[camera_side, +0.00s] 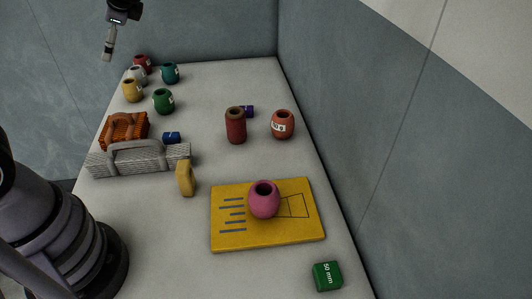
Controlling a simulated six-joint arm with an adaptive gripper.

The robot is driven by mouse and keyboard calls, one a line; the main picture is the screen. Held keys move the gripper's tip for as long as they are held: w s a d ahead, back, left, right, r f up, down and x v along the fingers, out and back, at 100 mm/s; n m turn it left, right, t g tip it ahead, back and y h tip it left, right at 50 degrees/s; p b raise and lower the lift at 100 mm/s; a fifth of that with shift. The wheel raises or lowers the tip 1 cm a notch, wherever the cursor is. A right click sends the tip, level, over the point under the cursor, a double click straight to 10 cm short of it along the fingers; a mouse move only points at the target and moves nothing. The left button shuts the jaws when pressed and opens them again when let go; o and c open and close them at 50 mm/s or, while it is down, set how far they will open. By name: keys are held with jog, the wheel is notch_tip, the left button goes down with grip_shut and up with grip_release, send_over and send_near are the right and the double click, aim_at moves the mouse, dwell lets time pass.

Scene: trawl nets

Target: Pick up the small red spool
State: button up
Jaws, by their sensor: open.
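Several red spool-like pieces stand on the pale table. A dark red, taller cylinder (236,127) stands upright near the middle. A rounder orange-red piece with a white label (283,125) stands to its right. A small dark red piece (143,63) stands at the far left corner. I cannot tell for sure which is the small red spool. My gripper (107,50) hangs at the top left edge of the view, above and left of the far red piece, apart from everything. It is open and empty; its fingers are partly hidden.
Grey, yellow and green pots (163,101) crowd the far left. An orange basket (124,131) and a grey basket (139,159) stand at left. A yellow board (230,242) bears a pink pot (264,199). A green block (327,276) lies in front; a wall runs along the right.

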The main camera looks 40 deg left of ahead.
jog(key=w+d+f+m+t+y, duration=0.1)
jog(key=w+f+m+t+y, duration=0.35)
jog(key=w, duration=0.75)
jog(key=m+t, duration=0.8)
jog(key=m, duration=0.6)
send_over(236, 120)
jog(key=shift+h, duration=0.35)
notch_tip(236, 120, down, 18)
jog(key=shift+s+a+r, duration=0.1)
jog(key=shift+m+t, duration=0.25)
notch_tip(236, 120, down, 7)
jog(key=shift+f+x, duration=0.2)
jog(key=shift+x, duration=0.8)
jog(key=shift+w+a, duration=0.25)
jog(key=shift+w, duration=0.2)
jog(key=c, duration=1.3)
